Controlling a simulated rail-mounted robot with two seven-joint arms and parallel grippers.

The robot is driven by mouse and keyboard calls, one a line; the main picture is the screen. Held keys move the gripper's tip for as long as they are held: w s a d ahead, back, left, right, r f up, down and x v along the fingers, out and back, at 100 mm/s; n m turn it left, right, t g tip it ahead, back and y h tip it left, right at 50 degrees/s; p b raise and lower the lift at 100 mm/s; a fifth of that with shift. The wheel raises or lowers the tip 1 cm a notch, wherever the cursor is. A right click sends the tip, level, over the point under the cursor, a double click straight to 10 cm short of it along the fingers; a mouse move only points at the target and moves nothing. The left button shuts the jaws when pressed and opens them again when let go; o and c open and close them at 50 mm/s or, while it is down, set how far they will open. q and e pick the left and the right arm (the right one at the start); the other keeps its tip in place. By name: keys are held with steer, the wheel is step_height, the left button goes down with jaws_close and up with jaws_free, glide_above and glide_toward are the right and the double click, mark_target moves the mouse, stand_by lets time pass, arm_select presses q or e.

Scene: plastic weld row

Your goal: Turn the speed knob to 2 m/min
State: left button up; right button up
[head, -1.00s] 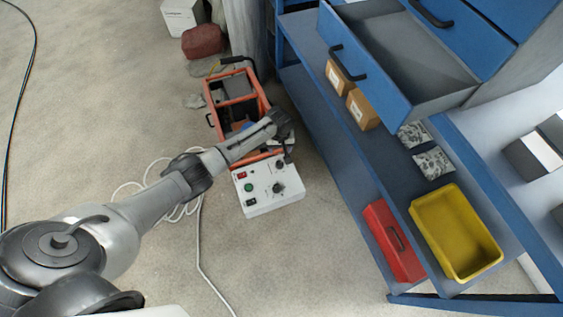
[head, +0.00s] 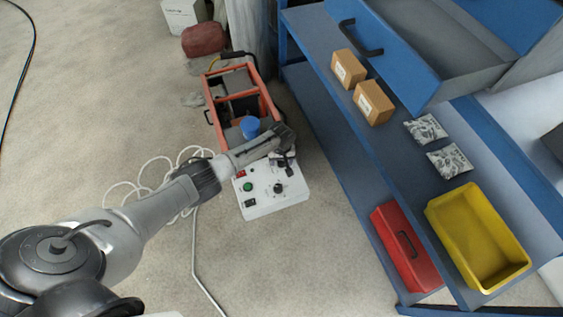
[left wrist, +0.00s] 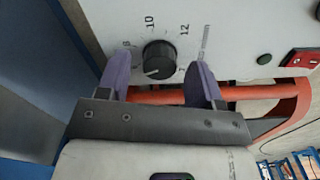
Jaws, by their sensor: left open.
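The white control box (head: 262,208) sits on the floor in the head view, with one black knob (head: 278,188) in plain sight on its top. My left gripper (head: 287,164) is over the box's far right part, hiding that area. In the left wrist view a black knob (left wrist: 160,58) with a light pointer line stands between the spread purple fingers of my open left gripper (left wrist: 161,68). Gaps show on both sides of the knob. The marks 8, 10 and 12 are readable around it; a mark by the right finger is partly hidden. The pointer line faces the gripper's body, slightly left. My right gripper is out of view.
The box also carries a green button (head: 247,187) and a red switch (head: 240,174). An orange-framed machine (head: 213,103) stands just behind it. A blue shelf unit (head: 330,135) with an open drawer is to the right. A white cable (head: 196,255) lies on the floor.

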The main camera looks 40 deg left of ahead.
arm_select(q)
steer(key=shift+f, duration=0.2)
steer(key=c, duration=0.9)
